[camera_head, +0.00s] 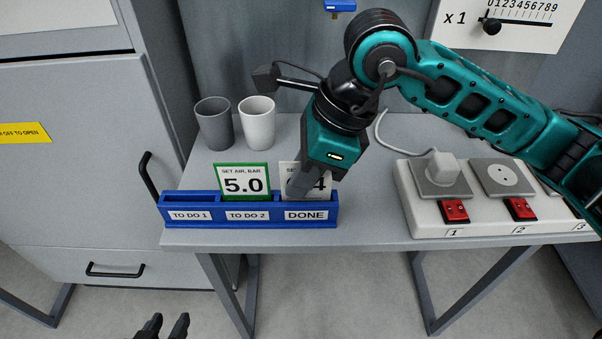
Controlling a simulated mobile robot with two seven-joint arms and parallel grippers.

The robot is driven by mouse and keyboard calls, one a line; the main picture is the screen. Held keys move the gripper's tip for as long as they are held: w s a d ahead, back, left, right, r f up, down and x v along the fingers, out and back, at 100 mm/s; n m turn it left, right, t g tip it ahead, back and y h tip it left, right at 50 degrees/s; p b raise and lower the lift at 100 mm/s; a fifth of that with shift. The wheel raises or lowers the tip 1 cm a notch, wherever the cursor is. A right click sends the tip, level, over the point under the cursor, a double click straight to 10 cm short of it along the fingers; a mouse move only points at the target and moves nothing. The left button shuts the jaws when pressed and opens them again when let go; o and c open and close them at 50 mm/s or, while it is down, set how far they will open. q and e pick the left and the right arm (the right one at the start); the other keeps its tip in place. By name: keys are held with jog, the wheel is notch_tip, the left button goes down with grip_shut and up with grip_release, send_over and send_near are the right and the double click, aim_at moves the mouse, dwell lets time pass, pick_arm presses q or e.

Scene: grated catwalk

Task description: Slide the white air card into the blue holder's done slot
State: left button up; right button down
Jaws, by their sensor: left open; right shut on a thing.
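The blue holder (247,199) sits at the front edge of the grey table, its slots labelled TO DO 1, TO DO 2 and DONE. The white air card (324,184) stands upright at the DONE slot. Its lower edge is hidden by the holder's front wall, and my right gripper covers part of its number. My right gripper (298,188) is shut on the white card from above. A green-bordered card reading 5.0 (244,183) stands in TO DO 2. TO DO 1 looks empty. My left gripper (165,326) is open and empty, low in front of the table.
A dark grey cup (214,124) and a white cup (258,123) stand behind the holder. A socket strip (425,217) with red switches and a plugged-in white plug (444,167) lies to the right. A grey cabinet (75,190) with black handles is at left.

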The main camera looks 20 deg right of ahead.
jog(key=c, duration=0.8)
grip_release()
jog(key=shift+r+p, duration=2.5)
jog(key=shift+r, duration=1.55)
